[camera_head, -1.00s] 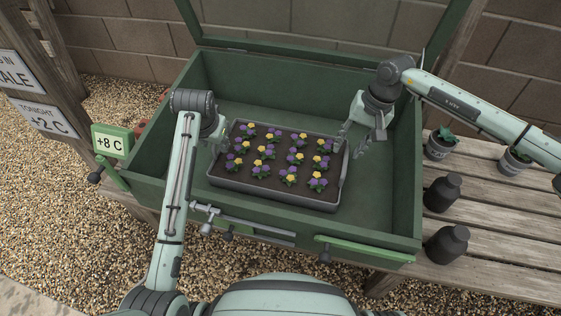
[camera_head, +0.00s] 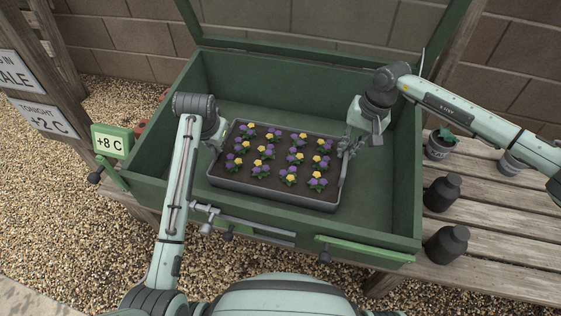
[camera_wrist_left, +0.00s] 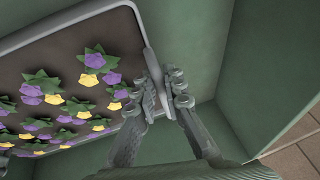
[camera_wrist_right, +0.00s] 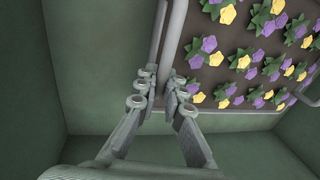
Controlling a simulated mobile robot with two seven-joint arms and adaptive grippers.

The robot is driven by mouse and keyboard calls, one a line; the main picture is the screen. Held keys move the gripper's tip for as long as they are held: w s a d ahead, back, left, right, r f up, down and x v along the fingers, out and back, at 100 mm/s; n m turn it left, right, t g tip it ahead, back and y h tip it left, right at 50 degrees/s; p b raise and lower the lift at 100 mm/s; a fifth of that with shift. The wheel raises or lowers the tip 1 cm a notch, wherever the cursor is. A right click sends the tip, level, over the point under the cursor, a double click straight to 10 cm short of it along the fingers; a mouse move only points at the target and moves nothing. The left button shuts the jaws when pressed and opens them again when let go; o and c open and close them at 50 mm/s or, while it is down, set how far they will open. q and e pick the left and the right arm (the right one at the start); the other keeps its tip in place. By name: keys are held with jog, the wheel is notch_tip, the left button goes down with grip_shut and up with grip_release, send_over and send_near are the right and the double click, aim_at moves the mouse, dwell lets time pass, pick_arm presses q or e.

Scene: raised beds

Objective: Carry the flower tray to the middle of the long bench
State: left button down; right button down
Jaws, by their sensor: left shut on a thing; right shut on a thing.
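The grey flower tray (camera_head: 270,194) holds several purple and yellow flowers in dark soil. It sits inside the green cold frame box (camera_head: 300,88), whose lid is up. My left gripper (camera_head: 217,146) is shut on the tray's left handle, which shows between the fingers in the left wrist view (camera_wrist_left: 165,92). My right gripper (camera_head: 346,150) is shut on the tray's right handle, which also shows between the fingers in the right wrist view (camera_wrist_right: 158,80). The long wooden bench (camera_head: 500,238) runs to the right beside the box.
The box walls surround the tray. A green +8 C display (camera_head: 112,142) is at the left.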

pick_arm(q)
jog(key=shift+r, duration=0.1)
pick_arm(e)
jog(key=shift+w+r, duration=0.1)
jog(key=shift+r, duration=0.05)
